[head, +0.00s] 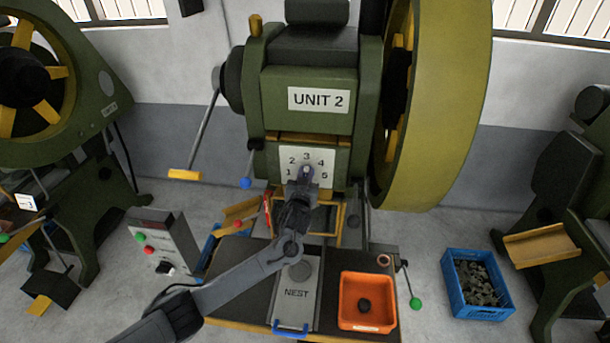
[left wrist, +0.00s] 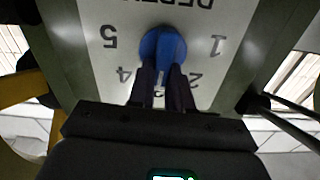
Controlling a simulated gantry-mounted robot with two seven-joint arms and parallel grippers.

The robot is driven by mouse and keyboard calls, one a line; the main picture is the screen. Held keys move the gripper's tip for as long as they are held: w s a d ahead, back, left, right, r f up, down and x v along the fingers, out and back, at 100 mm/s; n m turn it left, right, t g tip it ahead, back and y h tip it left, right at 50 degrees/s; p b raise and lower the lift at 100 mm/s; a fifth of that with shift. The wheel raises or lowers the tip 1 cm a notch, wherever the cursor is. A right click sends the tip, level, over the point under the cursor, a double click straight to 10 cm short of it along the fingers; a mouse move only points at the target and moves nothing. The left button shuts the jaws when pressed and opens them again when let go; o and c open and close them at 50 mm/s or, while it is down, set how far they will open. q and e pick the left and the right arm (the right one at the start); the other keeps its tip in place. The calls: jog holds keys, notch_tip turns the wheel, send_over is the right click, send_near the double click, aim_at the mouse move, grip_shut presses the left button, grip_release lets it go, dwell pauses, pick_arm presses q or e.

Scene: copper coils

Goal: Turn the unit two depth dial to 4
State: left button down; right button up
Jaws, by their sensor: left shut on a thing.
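The unit two depth dial is a blue knob (left wrist: 163,45) on a white plate (head: 318,158) marked 1 to 5, below the UNIT 2 sign (head: 319,100). My left gripper (head: 304,178) reaches up to the dial from below. In the left wrist view its two fingers (left wrist: 163,78) are shut on the knob. That view shows the plate upside down, with 5 at left and 1 at right. The fingers cover part of the dial and the 3 there. I cannot tell clearly which number the dial points to. My right gripper is not in view.
Below the dial are the NEST plate (head: 296,307), an orange bin (head: 389,300) holding a dark piece, and a green-knobbed lever (head: 415,303). A grey control box (head: 180,238) stands left. A blue crate (head: 447,270) of dark parts sits right. A yellow-rimmed flywheel (head: 455,110) flanks the press.

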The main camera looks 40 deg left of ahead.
pick_arm(q)
jog(key=shift+w+d+f+m+p, duration=0.15)
jog(key=shift+m+p, duration=0.45)
jog(key=shift+m, duration=0.85)
jog(key=shift+d+m+p, duration=0.2)
jog(key=shift+m+p, duration=0.45)
jog(key=shift+m, duration=0.75)
jog(key=shift+w+d+f+m+p, duration=0.15)
jog(key=shift+m+p, duration=0.45)
jog(key=shift+m, duration=0.85)
jog(key=c, duration=1)
grip_release()
jog(key=shift+c, duration=0.2)
jog(key=shift+s+d, duration=0.1)
jog(key=v, duration=1)
jog(key=shift+s+d+p, duration=0.15)
jog(key=shift+s+p, duration=0.1)
jog(key=shift+p, duration=0.15)
